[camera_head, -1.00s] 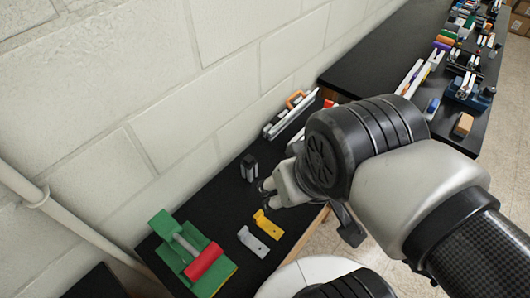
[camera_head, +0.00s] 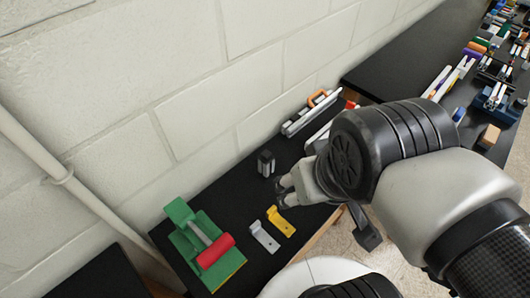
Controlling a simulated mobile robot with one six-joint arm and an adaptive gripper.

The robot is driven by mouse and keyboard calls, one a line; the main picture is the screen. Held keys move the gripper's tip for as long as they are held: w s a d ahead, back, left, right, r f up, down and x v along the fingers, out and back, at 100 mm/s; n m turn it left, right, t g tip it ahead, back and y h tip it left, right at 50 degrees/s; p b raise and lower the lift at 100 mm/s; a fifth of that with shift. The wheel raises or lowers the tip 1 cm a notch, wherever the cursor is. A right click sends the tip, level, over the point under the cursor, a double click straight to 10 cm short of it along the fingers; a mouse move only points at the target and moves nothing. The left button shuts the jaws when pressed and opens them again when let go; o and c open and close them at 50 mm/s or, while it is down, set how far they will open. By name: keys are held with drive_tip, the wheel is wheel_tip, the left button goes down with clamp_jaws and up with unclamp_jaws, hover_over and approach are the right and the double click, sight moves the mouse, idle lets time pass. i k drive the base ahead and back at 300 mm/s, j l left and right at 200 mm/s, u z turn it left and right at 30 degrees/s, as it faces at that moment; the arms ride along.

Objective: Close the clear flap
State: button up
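I cannot make out a clear flap for certain. A grey extrusion piece with an orange handle (camera_head: 309,113) lies against the wall at the back of the black bench; any clear panel on it is too small to tell. My gripper (camera_head: 281,190) is above the bench, in front of that piece and just right of a small dark upright block (camera_head: 265,163). Its two fingers look apart, with nothing seen between them. My arm hides the bench to the right of the gripper.
A yellow bracket (camera_head: 280,222) and a grey bracket (camera_head: 264,237) lie just below the gripper. A green fixture with a red roller (camera_head: 215,249) stands at the bench's near end. A white wall (camera_head: 150,110) runs behind. Another bench (camera_head: 415,62) at right holds several parts.

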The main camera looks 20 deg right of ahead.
sight(319, 91)
drive_tip(key=i+l, duration=0.15)
drive_tip(key=l, duration=0.25)
drive_tip(key=i+l, duration=0.15)
drive_tip(key=l, duration=0.25)
drive_tip(key=i+l+z, duration=0.1)
drive_tip(key=l, duration=0.25)
drive_tip(key=i+l, duration=0.2)
drive_tip(key=l, duration=0.2)
